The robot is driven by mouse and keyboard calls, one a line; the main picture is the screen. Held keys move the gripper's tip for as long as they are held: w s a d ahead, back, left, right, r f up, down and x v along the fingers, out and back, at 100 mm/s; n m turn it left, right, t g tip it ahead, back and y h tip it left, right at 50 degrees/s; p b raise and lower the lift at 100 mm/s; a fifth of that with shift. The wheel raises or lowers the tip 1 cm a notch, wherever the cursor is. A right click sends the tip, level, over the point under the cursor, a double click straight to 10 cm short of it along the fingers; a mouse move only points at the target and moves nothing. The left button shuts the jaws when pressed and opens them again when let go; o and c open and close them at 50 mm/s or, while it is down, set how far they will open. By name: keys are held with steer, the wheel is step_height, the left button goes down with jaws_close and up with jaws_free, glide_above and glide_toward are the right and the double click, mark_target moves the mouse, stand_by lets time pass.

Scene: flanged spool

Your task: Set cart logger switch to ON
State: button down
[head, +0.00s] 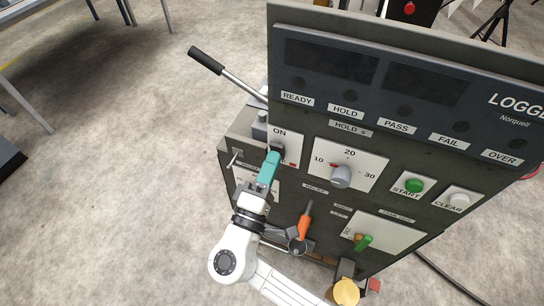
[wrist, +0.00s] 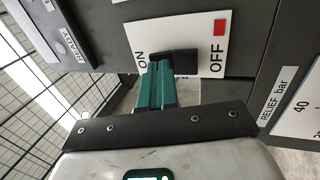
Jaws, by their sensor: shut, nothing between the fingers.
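The logger switch is a black rocker on a white plate marked ON and OFF, with a red square by OFF. In the wrist view the rocker (wrist: 184,62) sits between the two words, and the plate (wrist: 207,32) is turned sideways. In the head view the plate (head: 291,140) is at the cart panel's left edge, with ON at its top. My gripper (head: 272,156) has teal fingers, shut and empty. Its tips (wrist: 156,68) are at the rocker's ON-side end and hide part of it. Whether they touch, and which way the rocker is tipped, I cannot tell.
A dial (head: 341,176) and a green START button (head: 414,186) are right of the switch. A lever with a black grip (head: 206,61) sticks out up and left. An orange-handled tool (head: 304,228) and a green valve handle (head: 364,243) are lower.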

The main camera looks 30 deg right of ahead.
steer(key=shift+w+d+r, duration=0.1)
steer(key=shift+w+d, duration=0.1)
steer(key=shift+d, duration=0.05)
steer(key=shift+w+d+r+p, duration=0.1)
steer(key=shift+r+p, duration=0.3)
steer(key=shift+p, duration=0.2)
steer(key=shift+f+y, duration=0.25)
steer(key=shift+y, duration=0.05)
